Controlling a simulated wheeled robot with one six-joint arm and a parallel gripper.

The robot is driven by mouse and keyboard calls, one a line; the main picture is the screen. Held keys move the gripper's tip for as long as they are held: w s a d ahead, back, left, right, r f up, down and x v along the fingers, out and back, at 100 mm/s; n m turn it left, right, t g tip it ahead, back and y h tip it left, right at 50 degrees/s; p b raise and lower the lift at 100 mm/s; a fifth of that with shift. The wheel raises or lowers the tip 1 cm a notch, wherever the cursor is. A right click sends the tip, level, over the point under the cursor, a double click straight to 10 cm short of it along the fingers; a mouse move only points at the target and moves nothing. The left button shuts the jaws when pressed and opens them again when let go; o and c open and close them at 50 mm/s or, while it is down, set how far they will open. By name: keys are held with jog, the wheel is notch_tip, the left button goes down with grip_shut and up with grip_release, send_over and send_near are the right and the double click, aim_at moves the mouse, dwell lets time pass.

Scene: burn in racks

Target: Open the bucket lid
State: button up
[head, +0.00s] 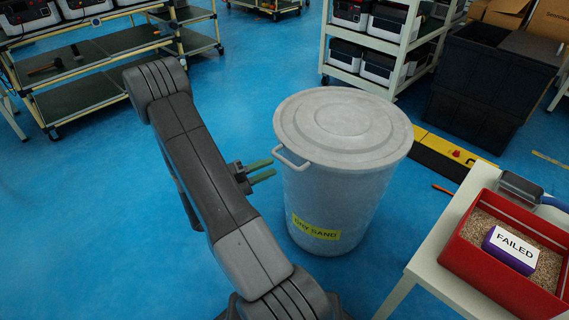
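A large grey bucket (325,207) stands upright on the blue floor at the middle right, with a yellow label reading "DRY SAND" (316,228). Its round grey lid (342,117) lies flat on top and is closed. A handle (290,158) sticks out from the lid's rim on the left side. My gripper (263,172) is just left of the bucket, a little below the handle. Its two greenish fingers point right toward the bucket wall and are apart, with nothing visible between them. Whether the fingertips touch the bucket is unclear.
A white table (448,257) with a red sand tray (487,281) stands at the right; a purple box marked "FAILED" (511,249) lies in the tray. A white rack (362,80), black crates (474,105) and a yellow-black barrier (440,156) are behind. Floor on the left is clear.

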aim_at(285, 159)
jog(key=shift+b+x, duration=0.6)
jog(key=shift+x, duration=2.45)
grip_shut()
